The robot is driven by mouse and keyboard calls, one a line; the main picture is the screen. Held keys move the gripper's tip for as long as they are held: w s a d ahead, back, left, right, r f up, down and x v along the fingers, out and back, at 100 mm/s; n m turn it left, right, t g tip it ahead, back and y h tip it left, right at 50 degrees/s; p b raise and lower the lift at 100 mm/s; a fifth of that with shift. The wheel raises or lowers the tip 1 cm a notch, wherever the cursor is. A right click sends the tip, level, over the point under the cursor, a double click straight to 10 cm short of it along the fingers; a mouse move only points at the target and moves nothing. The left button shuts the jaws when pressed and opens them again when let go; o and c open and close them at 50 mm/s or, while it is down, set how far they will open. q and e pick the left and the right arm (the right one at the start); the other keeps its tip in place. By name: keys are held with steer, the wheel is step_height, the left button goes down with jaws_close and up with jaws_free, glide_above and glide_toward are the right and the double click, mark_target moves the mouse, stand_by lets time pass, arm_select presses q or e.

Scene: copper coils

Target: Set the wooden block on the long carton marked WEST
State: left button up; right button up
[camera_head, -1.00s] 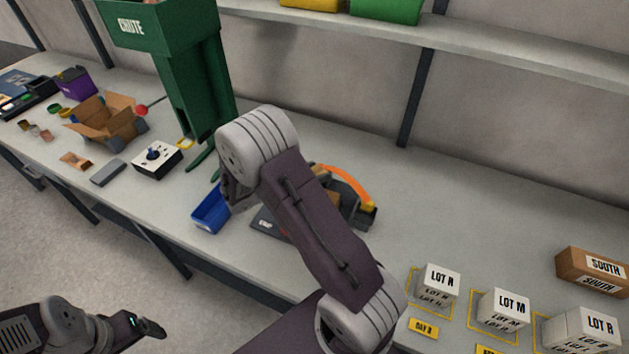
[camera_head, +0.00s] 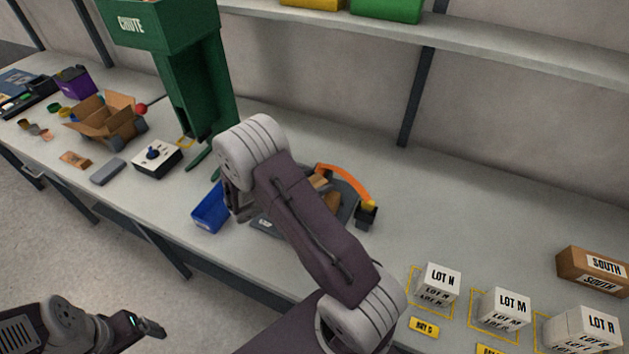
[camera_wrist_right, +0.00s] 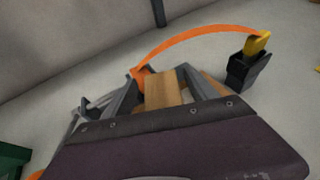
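Wooden pieces show beside my right forearm in the head view, one of them a light brown block (camera_head: 333,200) on a dark tray (camera_head: 349,196). In the right wrist view a wooden block (camera_wrist_right: 161,88) shows between the fingers of my right gripper (camera_wrist_right: 160,84); I cannot tell whether they grip it. Another wooden piece (camera_wrist_right: 214,86) shows just right of the fingers. In the head view the right gripper is mostly hidden behind its own wrist. My left gripper (camera_head: 150,328) is low at the left, away from the table. No carton marked WEST is visible.
A carton marked SOUTH (camera_head: 595,271) lies at the right. White LOT boxes (camera_head: 438,284) stand in front of it. An orange arched strap (camera_head: 345,178) rises by the tray. A blue bin (camera_head: 211,208) and green chute (camera_head: 195,85) stand left. The table's back middle is clear.

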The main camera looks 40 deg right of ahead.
steer(key=w+v, duration=0.1)
steer(key=v, duration=1.1)
steer(key=shift+s+r, duration=0.25)
steer(key=shift+s, duration=0.2)
